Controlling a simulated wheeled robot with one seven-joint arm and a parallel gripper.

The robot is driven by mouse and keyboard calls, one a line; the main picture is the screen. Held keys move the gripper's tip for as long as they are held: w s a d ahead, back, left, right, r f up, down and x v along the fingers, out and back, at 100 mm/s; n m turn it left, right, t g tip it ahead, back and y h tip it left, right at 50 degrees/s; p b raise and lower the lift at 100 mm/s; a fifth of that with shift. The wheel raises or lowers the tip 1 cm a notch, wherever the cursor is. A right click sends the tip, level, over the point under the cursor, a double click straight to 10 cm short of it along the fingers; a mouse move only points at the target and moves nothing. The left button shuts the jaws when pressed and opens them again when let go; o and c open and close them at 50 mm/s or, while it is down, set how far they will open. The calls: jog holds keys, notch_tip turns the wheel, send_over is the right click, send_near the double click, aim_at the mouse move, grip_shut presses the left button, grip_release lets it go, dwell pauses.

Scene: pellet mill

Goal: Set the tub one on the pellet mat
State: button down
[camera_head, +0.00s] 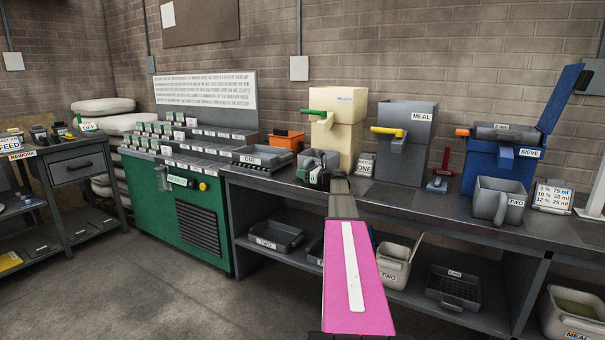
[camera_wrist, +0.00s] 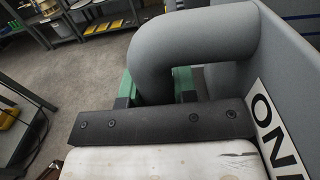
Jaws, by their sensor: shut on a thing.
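Tub one is a grey tub (camera_wrist: 285,55) with a thick rounded handle (camera_wrist: 200,40) and a white "ONE" label, close up at the right of the wrist view. My gripper (camera_head: 317,174) is shut on the handle, its green finger pads showing beneath the handle in the wrist view (camera_wrist: 158,85). In the head view it is at the bench in front of the cream pellets dispenser (camera_head: 345,125), and my pink arm and gripper hide much of the tub. I cannot tell whether the tub touches the bench.
A grey meal dispenser (camera_head: 404,140) and blue sieve (camera_head: 500,165) stand to the right. Tub two (camera_head: 496,202) is in front of the sieve. A "ONE" tray (camera_head: 262,158) and orange bin (camera_head: 287,140) are left. A green cabinet (camera_head: 175,210) adjoins the bench; the floor is open.

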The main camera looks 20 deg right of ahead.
jog(key=shift+f, duration=0.65)
dwell(1.2)
grip_release()
dwell(0.3)
jog(key=shift+d, duration=0.1)
dwell(0.4)
jog(key=shift+v, duration=4.5)
